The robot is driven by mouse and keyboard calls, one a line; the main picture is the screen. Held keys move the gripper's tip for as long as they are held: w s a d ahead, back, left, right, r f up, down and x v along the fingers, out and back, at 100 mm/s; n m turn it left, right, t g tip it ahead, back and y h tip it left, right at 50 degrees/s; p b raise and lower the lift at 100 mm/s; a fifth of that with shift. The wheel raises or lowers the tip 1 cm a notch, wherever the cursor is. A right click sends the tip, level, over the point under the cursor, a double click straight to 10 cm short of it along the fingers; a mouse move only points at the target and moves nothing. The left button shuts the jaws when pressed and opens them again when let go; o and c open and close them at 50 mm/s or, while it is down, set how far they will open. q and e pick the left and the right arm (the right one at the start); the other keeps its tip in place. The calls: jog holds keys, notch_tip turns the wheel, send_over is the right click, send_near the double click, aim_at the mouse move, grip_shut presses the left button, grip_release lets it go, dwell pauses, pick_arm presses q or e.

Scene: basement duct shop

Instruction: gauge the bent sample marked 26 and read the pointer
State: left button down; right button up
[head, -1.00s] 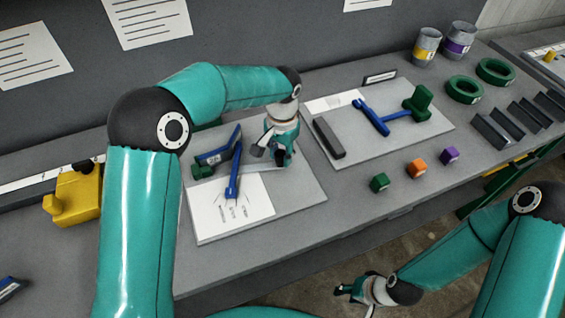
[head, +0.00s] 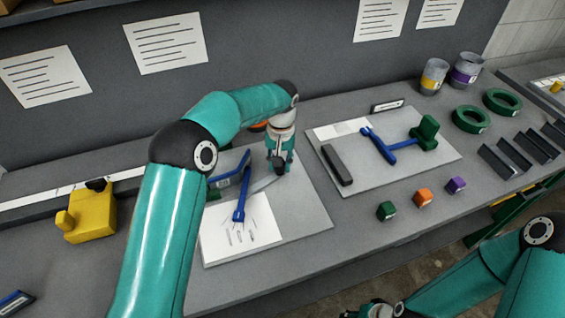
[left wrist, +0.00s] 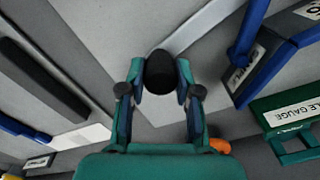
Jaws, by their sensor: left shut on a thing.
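My left gripper (head: 279,170) points down over the left grey board. In the left wrist view it (left wrist: 160,75) is shut on a dark rounded piece (left wrist: 160,72), with a pale strip running away from it. No number 26 is legible on it. The blue gauge (head: 241,200) stands just left of the gripper, its long arm reaching over a white sheet (head: 240,232) with printed marks. The pointer's reading is too small to tell. My right gripper (head: 372,311) is cut off at the bottom edge.
A second board (head: 390,165) holds a dark bar (head: 337,165) and a blue and green fixture (head: 378,145). Green, orange and purple cubes (head: 423,197) sit in front. Dark angle pieces (head: 497,162), green rings (head: 470,119) and cans stand right. A yellow block (head: 90,215) is left.

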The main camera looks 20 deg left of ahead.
pick_arm(q)
jog(key=shift+w+a+r, duration=0.1)
jog(key=shift+w+r, duration=0.05)
jog(key=shift+w, duration=0.05)
jog(key=c, duration=0.8)
grip_release()
notch_tip(320, 180, up, 12)
jog(key=shift+d+f, duration=0.2)
jog(key=shift+f, duration=0.05)
